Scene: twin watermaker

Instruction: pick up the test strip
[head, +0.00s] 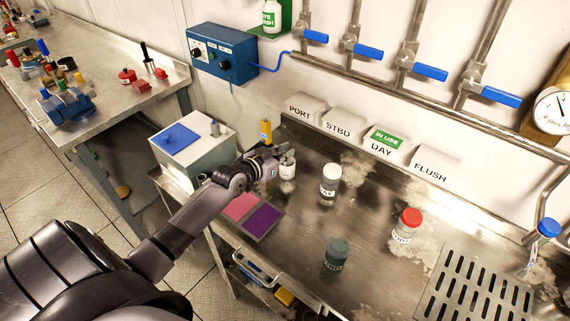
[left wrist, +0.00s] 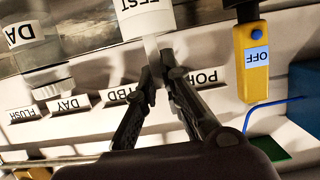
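The white TEST jar (head: 288,171) stands on the metal bench, partly hidden by my left gripper (head: 284,151) at its top. It also shows in the left wrist view (left wrist: 146,18). A narrow pale test strip (left wrist: 151,48) sticks out of the jar's mouth. In the left wrist view, the two fingertips of my left gripper (left wrist: 158,68) are close together, one on each side of the strip's free end, and look shut on it. The strip's other end is hidden in the jar. My right gripper is in neither view.
A yellow switch box marked OFF (left wrist: 257,62) is close beside the gripper. A white-capped jar (head: 330,184), a red-capped jar (head: 406,226) and a dark jar (head: 337,255) stand to the right. Pink and purple pads (head: 262,222) lie in front. Signs (head: 343,125) line the back.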

